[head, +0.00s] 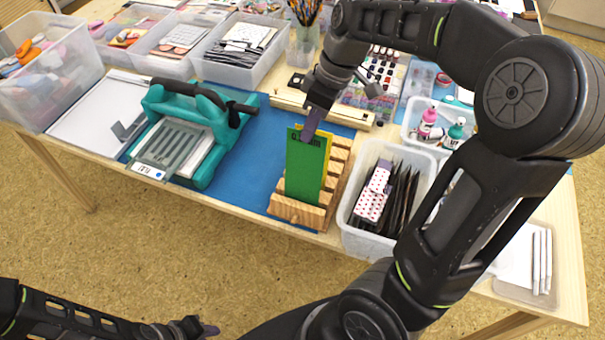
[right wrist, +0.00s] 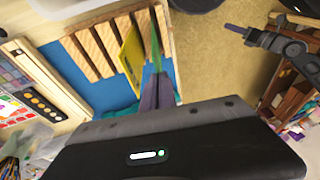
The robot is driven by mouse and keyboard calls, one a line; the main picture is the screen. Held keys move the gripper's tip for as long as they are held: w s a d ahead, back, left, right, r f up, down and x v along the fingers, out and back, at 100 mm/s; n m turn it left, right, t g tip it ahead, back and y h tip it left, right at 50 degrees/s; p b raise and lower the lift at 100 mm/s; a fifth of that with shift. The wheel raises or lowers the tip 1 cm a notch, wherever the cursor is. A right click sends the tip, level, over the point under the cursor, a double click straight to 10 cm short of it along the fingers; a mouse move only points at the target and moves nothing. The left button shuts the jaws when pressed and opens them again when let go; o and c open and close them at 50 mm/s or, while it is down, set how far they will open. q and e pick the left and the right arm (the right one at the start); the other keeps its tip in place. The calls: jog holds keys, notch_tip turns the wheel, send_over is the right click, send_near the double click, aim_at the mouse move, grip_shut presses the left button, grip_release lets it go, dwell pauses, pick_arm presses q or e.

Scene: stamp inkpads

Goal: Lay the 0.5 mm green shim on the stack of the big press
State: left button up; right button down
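The green shim (head: 303,172), its label partly covered, stands upright in a slotted wooden rack (head: 297,212). A yellow shim (head: 327,158) stands just behind it. My right gripper (head: 312,128) is at the green shim's top edge. In the right wrist view its fingers (right wrist: 158,80) are close together on the edge of the green shim (right wrist: 156,45), with the yellow shim (right wrist: 131,60) beside it. The teal press (head: 205,160) stands to the left, with a slotted grey plate (head: 178,147) and a small white label in front. My left gripper (head: 203,330) is low at the bottom edge, away from the table.
A clear bin of dark packets (head: 355,238) stands right of the rack. A tray of bottles (head: 413,125) is behind it. A wooden bar (head: 325,108) lies behind the rack. Bare blue mat (head: 252,150) lies between press and rack. Several bins line the back left.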

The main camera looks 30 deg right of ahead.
jog(key=r, duration=0.1)
jog(key=r+p, duration=0.2)
jog(key=r, duration=0.1)
jog(key=shift+w+d, duration=0.2)
jog(key=shift+d, duration=0.1)
notch_tip(320, 180, up, 7)
jog(key=m+p, duration=0.1)
jog(key=p, duration=0.3)
jog(key=w+a+f+m+t+h+b, duration=0.1)
jog(key=w+a+f+m+b, duration=0.3)
jog(key=w+a+f, duration=0.6)
jog(key=a+f+m, duration=0.1)
jog(key=a, duration=0.2)
jog(key=shift+w+a+m+t, duration=0.15)
jog(key=shift+w+m+t, duration=0.15)
jog(key=shift+s+f, duration=0.1)
jog(key=shift+f, duration=0.05)
